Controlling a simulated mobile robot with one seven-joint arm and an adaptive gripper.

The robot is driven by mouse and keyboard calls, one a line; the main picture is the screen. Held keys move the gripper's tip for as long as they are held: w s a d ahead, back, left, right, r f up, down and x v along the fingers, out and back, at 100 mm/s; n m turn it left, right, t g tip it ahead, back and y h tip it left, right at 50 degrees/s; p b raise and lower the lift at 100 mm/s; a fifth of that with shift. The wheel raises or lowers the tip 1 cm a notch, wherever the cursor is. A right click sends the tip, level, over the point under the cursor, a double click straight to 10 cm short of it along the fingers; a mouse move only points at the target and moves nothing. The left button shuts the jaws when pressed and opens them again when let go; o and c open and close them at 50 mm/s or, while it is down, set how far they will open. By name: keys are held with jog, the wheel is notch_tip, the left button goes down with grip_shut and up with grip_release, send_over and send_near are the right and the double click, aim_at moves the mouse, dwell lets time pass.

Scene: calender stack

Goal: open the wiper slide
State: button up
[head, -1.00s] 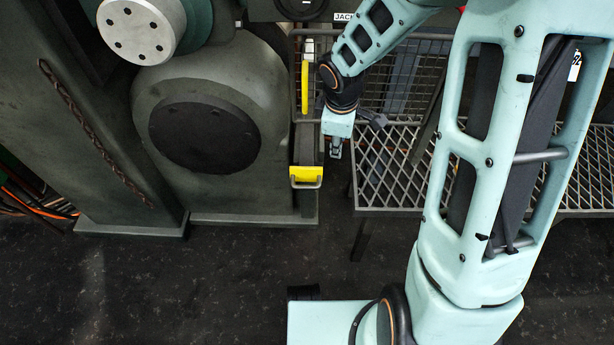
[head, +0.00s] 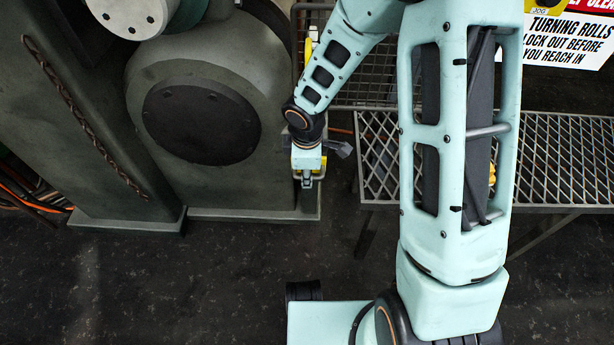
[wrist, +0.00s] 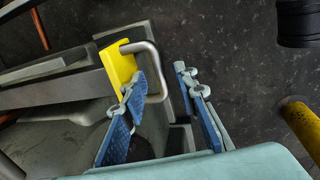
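The wiper slide shows in the wrist view as a yellow block (wrist: 117,66) with a silver D-shaped handle (wrist: 155,62), at the end of a grey rail. In the head view my gripper (head: 307,182) hangs in front of the slide and hides nearly all of it. In the wrist view my gripper (wrist: 160,84) has its two blue-padded fingers spread apart. The left finger overlaps the handle's near side and the right finger is beyond its outer bar, so the handle's bar appears between them. Whether a finger touches the handle cannot be told.
The grey machine housing (head: 217,75) stands left of the slide. A mesh-topped bench (head: 560,150) is at the right. A yellow upright handle (head: 305,74) is on the guard above. A yellow bar (wrist: 303,128) shows at the wrist view's right edge. Dark floor is open in front.

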jog(key=shift+f, duration=0.25)
grip_shut()
dwell(0.4)
